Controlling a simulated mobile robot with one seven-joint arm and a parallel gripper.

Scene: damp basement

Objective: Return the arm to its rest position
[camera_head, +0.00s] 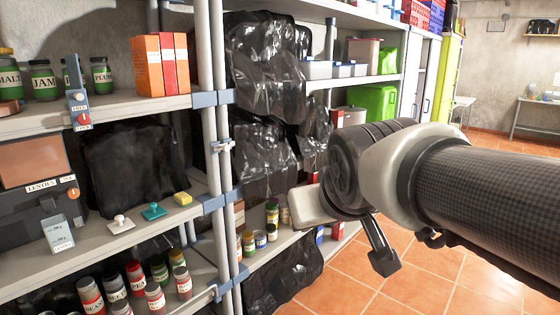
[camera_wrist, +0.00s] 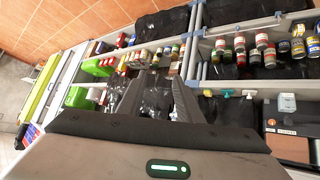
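My arm (camera_head: 480,190) reaches in from the right in the head view, in front of the shelving and above the tiled floor. In the wrist view my gripper (camera_wrist: 158,82) shows two dark fingers with a gap between them. It is open, and I see nothing held in it. Shelves with cans and black plastic lie beyond the fingers.
Metal shelving (camera_head: 215,100) with jars, cans, boxes and black plastic sheeting (camera_head: 265,70) fills the left and middle. A green bin (camera_head: 378,102) stands on a shelf further back. Open tiled floor (camera_head: 350,285) lies below and right of the arm. A table (camera_head: 535,103) stands far right.

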